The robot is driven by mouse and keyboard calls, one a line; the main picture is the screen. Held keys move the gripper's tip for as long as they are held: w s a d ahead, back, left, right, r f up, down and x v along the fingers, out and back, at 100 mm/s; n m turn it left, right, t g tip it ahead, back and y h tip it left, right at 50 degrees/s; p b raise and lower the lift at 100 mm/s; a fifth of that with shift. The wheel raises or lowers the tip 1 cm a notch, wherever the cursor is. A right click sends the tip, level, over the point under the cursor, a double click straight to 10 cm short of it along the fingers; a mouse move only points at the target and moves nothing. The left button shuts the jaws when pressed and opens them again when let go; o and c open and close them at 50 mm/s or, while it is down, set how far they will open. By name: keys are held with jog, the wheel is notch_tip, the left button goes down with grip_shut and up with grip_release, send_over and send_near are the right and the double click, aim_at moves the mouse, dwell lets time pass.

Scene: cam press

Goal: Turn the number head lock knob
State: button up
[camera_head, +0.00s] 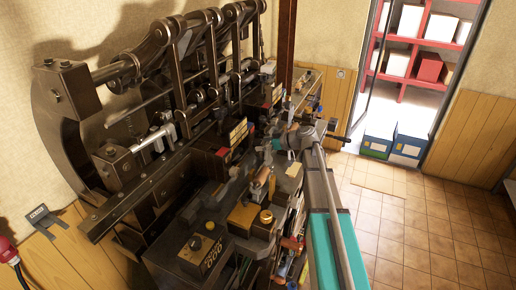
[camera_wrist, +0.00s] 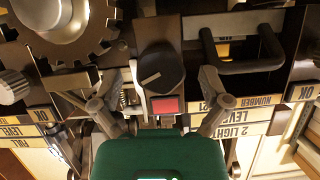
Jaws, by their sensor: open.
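A dark round knob (camera_wrist: 160,69) with a pale pointer line on its face shows in the middle of the wrist view. It appears to be the lock knob, but no label on the knob itself can be read. My gripper (camera_wrist: 170,84) is open, with one finger to the left of the knob and one to the right. I cannot tell whether either finger touches it. A red square (camera_wrist: 167,106) lies just below the knob in the picture. In the head view my gripper (camera_head: 300,138) is at the machine's right side, and the knob cannot be made out there.
In the wrist view, a black bar handle (camera_wrist: 243,66) is right of the knob, and a toothed gear (camera_wrist: 95,50) is upper left. An upside-down NUMBER label (camera_wrist: 262,101) is at right. In the head view, the tiled floor (camera_head: 420,225) right of the machine is clear.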

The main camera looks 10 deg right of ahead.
jog(key=shift+w+a+f, duration=0.25)
jog(key=shift+w+a, duration=0.15)
jog(key=shift+a, duration=0.1)
jog(key=c, duration=1)
jog(key=shift+a, duration=0.25)
jog(key=shift+c, duration=0.7)
jog(key=shift+d, duration=0.25)
